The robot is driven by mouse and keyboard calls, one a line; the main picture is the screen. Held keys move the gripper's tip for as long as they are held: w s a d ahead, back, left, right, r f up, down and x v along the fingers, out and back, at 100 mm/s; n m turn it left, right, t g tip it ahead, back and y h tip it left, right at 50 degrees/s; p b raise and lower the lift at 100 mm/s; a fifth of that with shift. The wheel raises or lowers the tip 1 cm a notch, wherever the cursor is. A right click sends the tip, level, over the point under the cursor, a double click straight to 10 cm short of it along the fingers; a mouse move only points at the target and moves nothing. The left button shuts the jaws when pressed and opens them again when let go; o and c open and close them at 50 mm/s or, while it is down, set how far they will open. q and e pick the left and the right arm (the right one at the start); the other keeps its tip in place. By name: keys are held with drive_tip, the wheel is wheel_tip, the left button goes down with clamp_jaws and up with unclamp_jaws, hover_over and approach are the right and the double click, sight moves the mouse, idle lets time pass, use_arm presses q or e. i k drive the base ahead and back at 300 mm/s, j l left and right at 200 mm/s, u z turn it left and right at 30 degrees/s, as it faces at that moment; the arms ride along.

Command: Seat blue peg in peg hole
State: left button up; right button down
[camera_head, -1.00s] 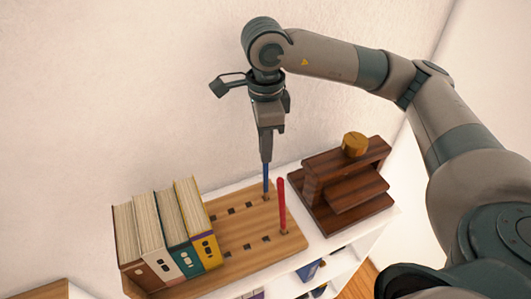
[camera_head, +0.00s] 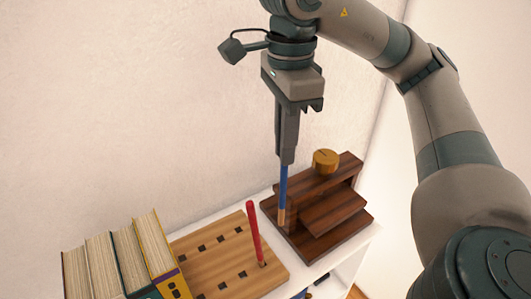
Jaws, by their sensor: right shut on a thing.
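The blue peg (camera_head: 283,185) is upright in my right gripper (camera_head: 287,160), which is shut on its upper end. Its light wooden lower tip shows in full, clear of the holes, to the right of the pegboard (camera_head: 190,268) and in front of the dark wooden stand's left part. The pegboard is light wood with two rows of dark square holes (camera_head: 240,229). A red peg (camera_head: 253,232) stands upright at the board's right end, in the front row, and hides part of the back row behind it. My left gripper is out of view.
A dark brown stepped wooden stand (camera_head: 335,219) with a round golden piece (camera_head: 326,161) on top is right of the board. Several books (camera_head: 124,255) stand at the board's left. A white shelf top (camera_head: 268,193) lies under them, against a pale wall.

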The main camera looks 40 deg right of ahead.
sight(215, 257)
drive_tip(key=k, duration=1)
